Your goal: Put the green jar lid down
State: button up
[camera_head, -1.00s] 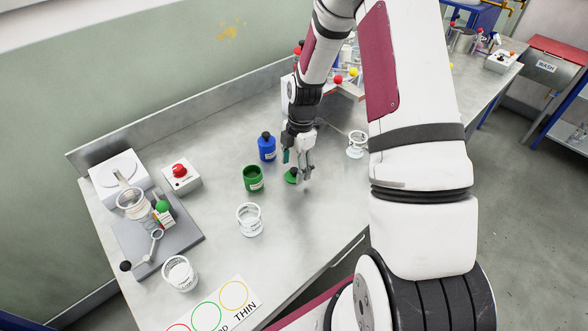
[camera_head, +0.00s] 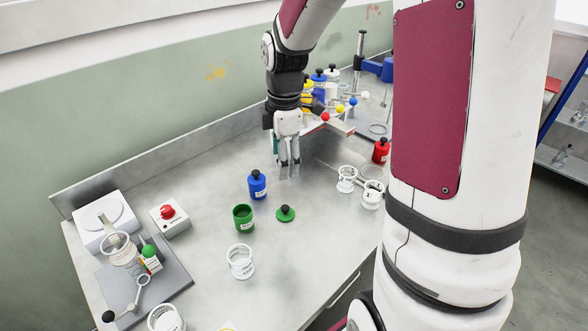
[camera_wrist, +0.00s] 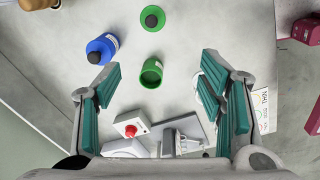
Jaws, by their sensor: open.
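The green jar lid (camera_head: 285,214), a flat green disc with a black knob, lies on the metal bench. It is just right of the open green jar (camera_head: 243,217), apart from it. In the wrist view the lid (camera_wrist: 153,18) lies near the top edge, knob up, beyond the green jar (camera_wrist: 151,73). My gripper (camera_head: 288,170) is above the bench behind the lid, apart from it. In the wrist view its teal-padded fingers (camera_wrist: 165,95) are spread wide with nothing between them.
A blue jar (camera_head: 257,185) with a black-knobbed lid stands behind the green jar. A clear beaker (camera_head: 241,262) is in front. A box with a red button (camera_head: 169,216) and a scale (camera_head: 101,221) are at left. A red jar (camera_head: 381,150) and glassware stand at right.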

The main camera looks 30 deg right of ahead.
jog(key=s+a+r+m+t, duration=0.2)
jog(key=s+a+r+m, duration=0.3)
jog(key=s, duration=0.5)
jog(key=s+a+r+m+t, duration=0.2)
jog(key=s+a+r+m, duration=0.2)
jog(key=s+r+m, duration=0.5)
jog(key=shift+s+a+r+m+t, duration=0.3)
jog(key=shift+s+a+r+m, duration=0.1)
jog(key=shift+m, duration=0.2)
